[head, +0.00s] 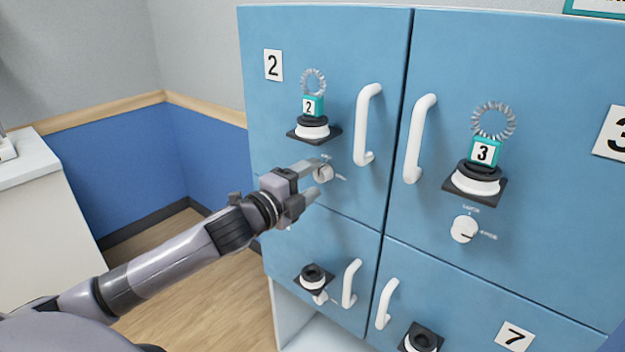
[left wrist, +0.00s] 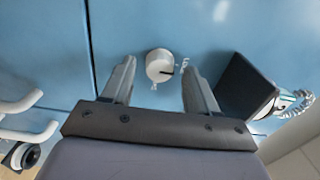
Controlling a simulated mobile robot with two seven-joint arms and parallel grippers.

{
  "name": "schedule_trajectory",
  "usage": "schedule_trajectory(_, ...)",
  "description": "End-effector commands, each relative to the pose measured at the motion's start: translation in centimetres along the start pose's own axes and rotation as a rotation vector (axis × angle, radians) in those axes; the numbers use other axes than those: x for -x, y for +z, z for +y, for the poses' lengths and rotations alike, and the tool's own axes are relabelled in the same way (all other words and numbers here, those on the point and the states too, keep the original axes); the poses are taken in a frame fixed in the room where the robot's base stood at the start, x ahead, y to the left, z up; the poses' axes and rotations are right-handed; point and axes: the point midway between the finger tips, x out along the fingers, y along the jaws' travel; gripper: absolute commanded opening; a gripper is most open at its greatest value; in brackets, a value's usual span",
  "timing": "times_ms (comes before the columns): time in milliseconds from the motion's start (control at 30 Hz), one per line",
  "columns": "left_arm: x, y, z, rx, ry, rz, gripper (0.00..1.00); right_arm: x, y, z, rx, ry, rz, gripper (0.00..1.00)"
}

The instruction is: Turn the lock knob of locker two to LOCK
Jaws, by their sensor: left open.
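Locker two (head: 268,100) is a blue door with a "2" plate. Its round white lock knob (head: 324,173) sits below a black-and-white round fitting with a "2" tag. In the left wrist view the knob (left wrist: 158,66) has a dark mark pointing right, toward one of two small labels; the lettering is too small to read. My left gripper (head: 318,181) is open at the knob. The left wrist view shows the knob between the spread fingers of the left gripper (left wrist: 160,72), with gaps on both sides. My right gripper is not in view.
Locker two's white handle (head: 367,125) stands out right of the knob. The black base and tag fitting (head: 312,129) project above it. Locker three's knob (head: 464,229) and handle (head: 418,140) are to the right. A white cabinet (head: 35,210) stands at left.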

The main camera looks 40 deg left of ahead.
Motion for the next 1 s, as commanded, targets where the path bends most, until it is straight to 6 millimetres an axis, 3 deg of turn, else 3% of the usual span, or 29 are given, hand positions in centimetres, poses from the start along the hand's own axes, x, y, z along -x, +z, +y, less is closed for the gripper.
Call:
schedule_trajectory(300,3.8,-0.1,0.2,-0.003,0.002,0.001,0.59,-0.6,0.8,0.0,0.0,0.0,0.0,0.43)
schedule_trajectory(500,5.2,0.0,0.1,-0.002,0.001,0.0,0.59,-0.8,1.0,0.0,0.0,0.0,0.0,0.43)
schedule_trajectory(1000,5.8,0.0,-0.1,-0.002,-0.001,0.0,0.59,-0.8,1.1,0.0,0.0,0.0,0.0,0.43)
